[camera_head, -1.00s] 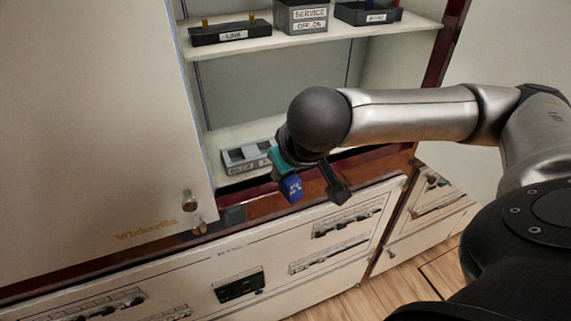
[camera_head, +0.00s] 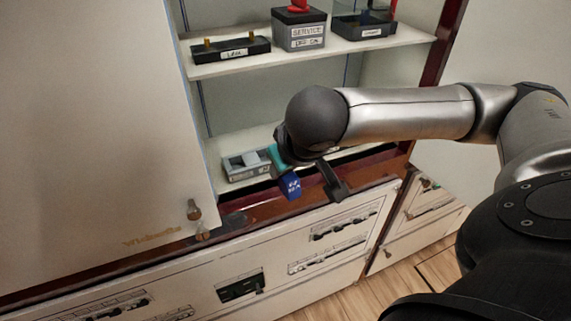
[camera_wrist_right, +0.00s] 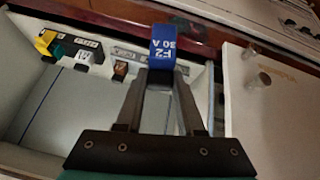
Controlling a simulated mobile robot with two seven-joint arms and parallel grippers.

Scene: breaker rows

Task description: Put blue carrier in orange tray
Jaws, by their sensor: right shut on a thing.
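The blue carrier (camera_head: 291,187) is a small block with white lettering. My right gripper (camera_wrist_right: 163,78) is shut on it; in the right wrist view the blue carrier (camera_wrist_right: 163,45) shows at the fingertips, with part of its lettering reading "30 A". In the head view the carrier hangs in front of the cabinet's lower shelf edge, apart from the shelf. I cannot make out an orange tray for certain; a small brownish-orange thing (camera_wrist_right: 120,69) stands in the cabinet in the right wrist view. My left gripper is not in view.
A grey labelled tray (camera_head: 247,166) sits on the lower shelf, just left of my gripper. Above are a black LINE block (camera_head: 230,50), a grey SERVICE box (camera_head: 298,30) and a dark tray (camera_head: 364,27). A cabinet door (camera_head: 95,130) stands at the left.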

